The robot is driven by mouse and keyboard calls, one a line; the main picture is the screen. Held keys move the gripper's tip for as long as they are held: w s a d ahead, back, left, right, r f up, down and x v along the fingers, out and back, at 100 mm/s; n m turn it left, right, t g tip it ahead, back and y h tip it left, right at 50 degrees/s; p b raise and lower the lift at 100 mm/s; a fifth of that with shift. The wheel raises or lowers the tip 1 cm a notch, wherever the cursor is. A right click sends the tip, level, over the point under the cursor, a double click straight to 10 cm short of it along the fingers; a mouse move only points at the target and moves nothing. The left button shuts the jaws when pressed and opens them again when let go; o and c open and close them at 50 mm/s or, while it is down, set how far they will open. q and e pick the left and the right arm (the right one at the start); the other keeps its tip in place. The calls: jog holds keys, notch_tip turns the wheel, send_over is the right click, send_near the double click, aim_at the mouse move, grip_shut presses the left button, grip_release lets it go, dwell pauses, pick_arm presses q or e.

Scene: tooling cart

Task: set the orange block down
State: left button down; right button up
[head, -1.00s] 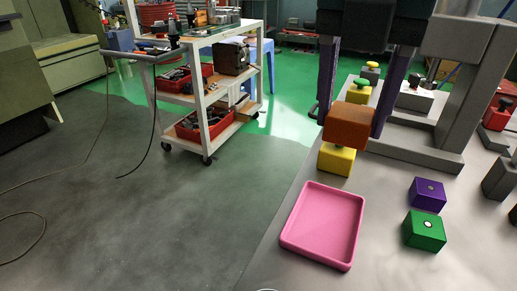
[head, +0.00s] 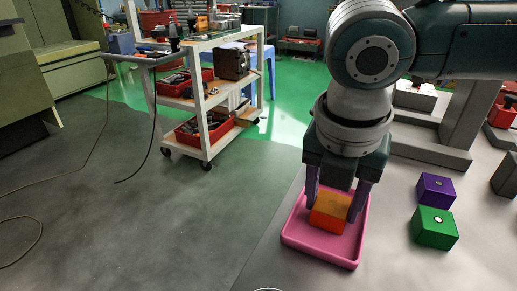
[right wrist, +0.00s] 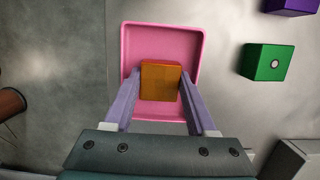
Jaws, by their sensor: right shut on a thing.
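The orange block (head: 330,212) is between the purple fingers of my right gripper (head: 338,203), which is shut on it. The block is over the inside of the pink tray (head: 318,260); I cannot tell whether it touches the tray floor. In the right wrist view the orange block (right wrist: 161,80) sits between the two fingertips of the right gripper (right wrist: 161,88), with the pink tray (right wrist: 160,38) around it. My left gripper is not in view.
A purple block (head: 436,190) and a green block (head: 434,228) stand to the right of the tray on the grey table (head: 400,270). A grey frame (head: 455,150) is behind. A white cart (head: 207,140) stands on the floor at the left.

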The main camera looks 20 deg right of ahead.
jog(key=o, duration=1.1)
jog(key=shift+f, duration=0.1)
jog(key=r+p, duration=0.1)
jog(key=r, duration=0.3)
jog(key=s+a+r+p, duration=0.1)
jog(key=r, duration=0.3)
jog(key=a+r, duration=0.1)
jog(key=r, duration=0.3)
jog(key=shift+s+p, duration=0.25)
jog(key=shift+p, duration=0.15)
